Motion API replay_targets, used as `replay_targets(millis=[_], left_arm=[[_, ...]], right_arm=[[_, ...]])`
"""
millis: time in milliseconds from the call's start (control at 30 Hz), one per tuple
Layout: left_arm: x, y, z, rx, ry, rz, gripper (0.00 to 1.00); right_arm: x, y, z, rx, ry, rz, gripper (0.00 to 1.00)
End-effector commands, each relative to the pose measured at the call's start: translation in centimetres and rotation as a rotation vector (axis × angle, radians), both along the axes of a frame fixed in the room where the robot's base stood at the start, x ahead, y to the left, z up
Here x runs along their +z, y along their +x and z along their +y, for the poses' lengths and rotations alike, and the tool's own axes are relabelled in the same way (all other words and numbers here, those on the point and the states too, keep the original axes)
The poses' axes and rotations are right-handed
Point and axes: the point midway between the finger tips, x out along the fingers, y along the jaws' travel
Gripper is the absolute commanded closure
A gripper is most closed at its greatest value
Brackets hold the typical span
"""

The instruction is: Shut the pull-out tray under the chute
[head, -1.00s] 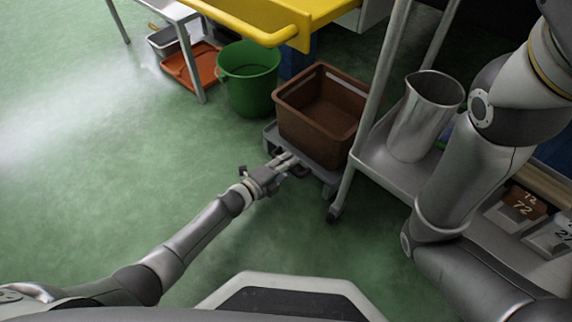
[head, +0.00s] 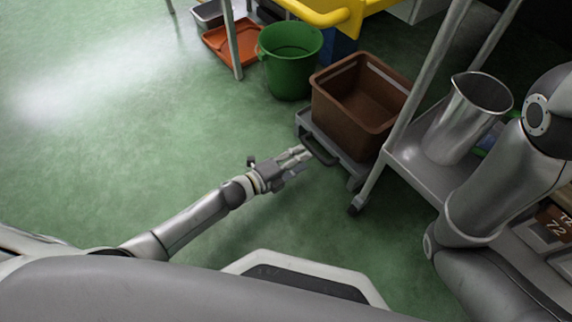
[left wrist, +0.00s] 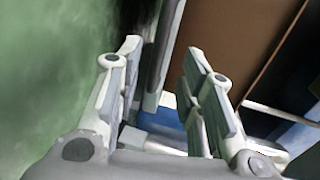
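The grey pull-out tray (head: 352,172) is out at floor level below the yellow chute (head: 322,14), with a brown crate (head: 340,108) standing on it. A dark bar handle (head: 318,151) is on its near left side. My left gripper (head: 306,155) is just left of the handle, pointing at it. In the left wrist view its fingers (left wrist: 163,85) are spread apart, with the tray's edge and the brown crate beyond them. I cannot tell whether the fingers touch the handle. My right arm shows at the right of the head view, but its gripper is out of frame.
A trolley with a metal jug (head: 470,118) on its shelf stands right of the tray, its caster (head: 356,204) close by. A green bucket (head: 290,65) and an orange tray (head: 228,42) are behind on the left. The green floor at left is clear.

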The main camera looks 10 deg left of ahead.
Motion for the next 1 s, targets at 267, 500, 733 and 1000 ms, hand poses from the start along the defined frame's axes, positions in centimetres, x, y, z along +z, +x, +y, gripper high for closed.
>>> replay_targets(millis=[267,500,733,1000], left_arm=[[0.7,-3.1,2.4,0.0,0.001,0.002,0.65],[1.0,-3.6,2.8,0.0,0.0,0.0,0.65],[1.0,-3.6,2.8,0.0,0.0,0.0,0.65],[1.0,-3.6,2.8,0.0,0.0,0.0,0.65]], right_arm=[[0.0,0.0,0.0,0.0,0.0,0.0,0.73],[0.0,0.0,0.0,0.0,0.0,0.0,0.73],[0.0,0.0,0.0,0.0,-0.001,-0.001,0.73],[0.0,0.0,0.0,0.0,0.0,0.0,0.73]])
